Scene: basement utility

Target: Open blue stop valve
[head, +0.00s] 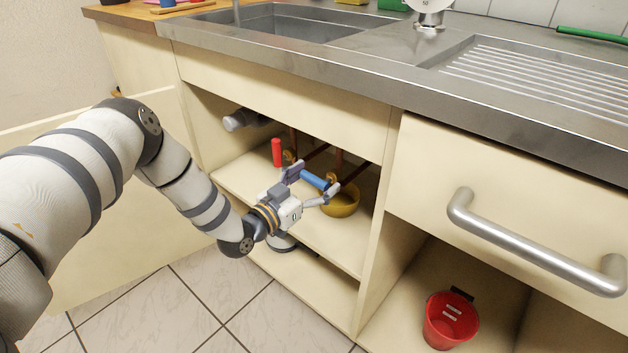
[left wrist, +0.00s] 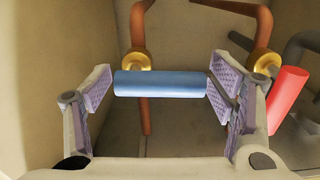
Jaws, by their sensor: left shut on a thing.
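The blue stop valve's handle (head: 314,180) is a blue cylinder inside the open sink cabinet. My left gripper (head: 314,183) reaches in from the left and is shut on it, one finger at each end. In the left wrist view the blue handle (left wrist: 160,84) lies level between the two finger pads of my left gripper (left wrist: 160,92), in front of a copper pipe with a brass fitting (left wrist: 135,61). A red handle (head: 277,152) stands upright to the left in the head view; it also shows at the right in the left wrist view (left wrist: 288,98). My right gripper is not in view.
The cabinet door (head: 110,225) stands open at the left. A divider (head: 378,222) bounds the opening at the right. A red bucket (head: 450,320) stands in the right compartment.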

